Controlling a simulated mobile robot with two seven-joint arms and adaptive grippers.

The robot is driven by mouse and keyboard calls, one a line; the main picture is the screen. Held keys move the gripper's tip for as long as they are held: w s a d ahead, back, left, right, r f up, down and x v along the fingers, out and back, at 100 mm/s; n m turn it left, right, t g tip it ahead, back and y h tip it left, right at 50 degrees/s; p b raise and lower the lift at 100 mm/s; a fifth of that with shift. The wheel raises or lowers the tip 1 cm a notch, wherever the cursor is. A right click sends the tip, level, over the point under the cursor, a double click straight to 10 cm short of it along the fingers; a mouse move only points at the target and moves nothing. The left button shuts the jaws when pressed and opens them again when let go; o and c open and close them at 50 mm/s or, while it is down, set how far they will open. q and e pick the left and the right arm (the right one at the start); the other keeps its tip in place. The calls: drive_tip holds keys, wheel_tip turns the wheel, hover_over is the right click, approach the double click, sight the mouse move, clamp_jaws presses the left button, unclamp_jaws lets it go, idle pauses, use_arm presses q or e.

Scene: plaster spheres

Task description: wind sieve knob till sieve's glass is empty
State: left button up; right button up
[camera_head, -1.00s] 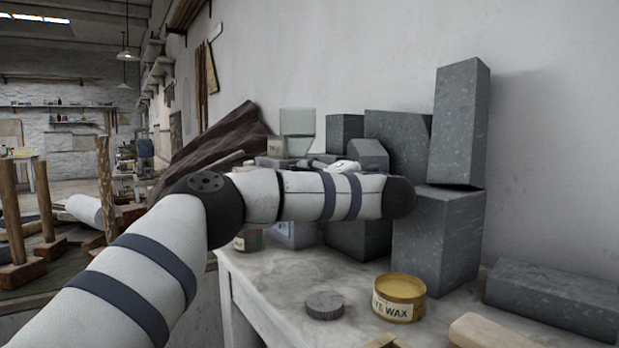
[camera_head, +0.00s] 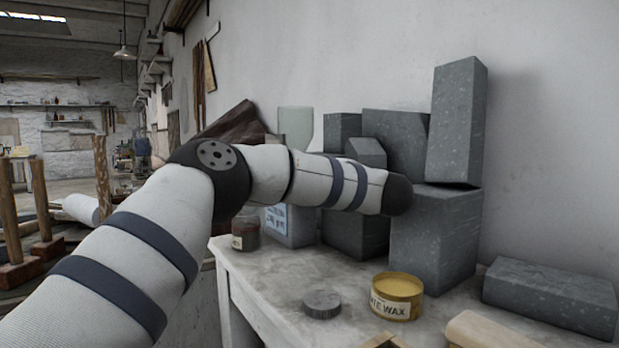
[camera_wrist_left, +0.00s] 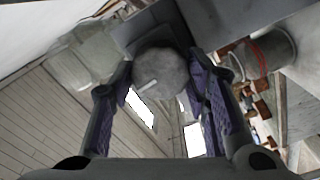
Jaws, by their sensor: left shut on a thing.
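The sieve stands at the back of the table, partly behind my left arm. Its pale, translucent glass (camera_head: 296,126) rises above my forearm, and a labelled grey lower part (camera_head: 288,225) shows below it. In the left wrist view the glass (camera_wrist_left: 85,58) is at upper left; I cannot tell what it holds. The round grey sieve knob (camera_wrist_left: 162,82) sits between the purple-padded fingers of my left gripper (camera_wrist_left: 158,68), which is shut on it. In the head view my forearm hides the left gripper and knob. My right gripper is in neither view.
Grey stone blocks (camera_head: 432,240) are stacked against the wall, right of the sieve. A jar (camera_head: 246,236) stands near the table's left edge. A yellow wax tin (camera_head: 397,296) and a grey disc (camera_head: 322,304) lie in front. A loose block (camera_head: 550,294) lies at right.

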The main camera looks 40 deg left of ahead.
use_arm(q)
drive_tip(key=shift+r+m, duration=0.15)
drive_tip(key=shift+m, duration=0.45)
drive_tip(key=o, duration=1.1)
drive_tip(key=shift+a, duration=0.1)
wheel_tip(320, 180, up, 10)
